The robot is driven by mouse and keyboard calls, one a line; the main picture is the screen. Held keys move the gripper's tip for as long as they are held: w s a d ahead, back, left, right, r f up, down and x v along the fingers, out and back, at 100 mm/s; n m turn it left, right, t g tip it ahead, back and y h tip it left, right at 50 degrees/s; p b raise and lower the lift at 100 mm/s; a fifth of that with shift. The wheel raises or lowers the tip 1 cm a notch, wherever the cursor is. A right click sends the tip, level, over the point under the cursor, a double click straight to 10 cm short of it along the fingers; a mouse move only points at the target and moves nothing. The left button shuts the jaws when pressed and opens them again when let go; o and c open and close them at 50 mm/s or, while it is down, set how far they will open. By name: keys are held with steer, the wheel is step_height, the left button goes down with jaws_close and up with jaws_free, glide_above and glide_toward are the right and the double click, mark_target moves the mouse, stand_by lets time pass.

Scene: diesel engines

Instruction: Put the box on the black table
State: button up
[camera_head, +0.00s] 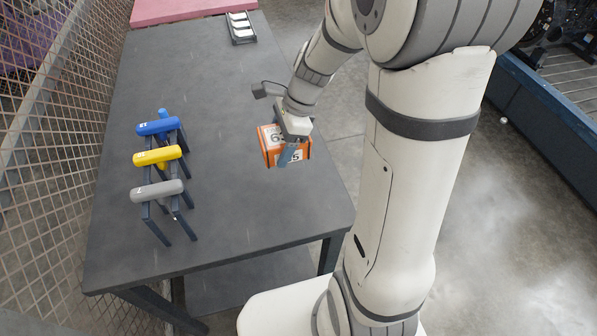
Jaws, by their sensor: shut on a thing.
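The box (271,149) is orange with white number labels. It is at the right side of the black table (240,215), near the right edge. My gripper (288,150) comes down on the box from above and is shut on it. The gripper hides part of the box's top and front. I cannot tell whether the underside of the box touches the tabletop or hangs a little above it.
A rack on the table's left holds a blue tool (158,127), a yellow tool (157,156) and a grey tool (157,191). A small tray (241,27) lies at the far end. A mesh fence (50,150) runs along the left. The table's middle and front are clear.

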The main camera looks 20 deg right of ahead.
mark_target(277, 179)
step_height(277, 179, down, 10)
steer(key=shift+r+b, duration=0.15)
steer(key=shift+b, duration=0.15)
steer(key=o, duration=1.3)
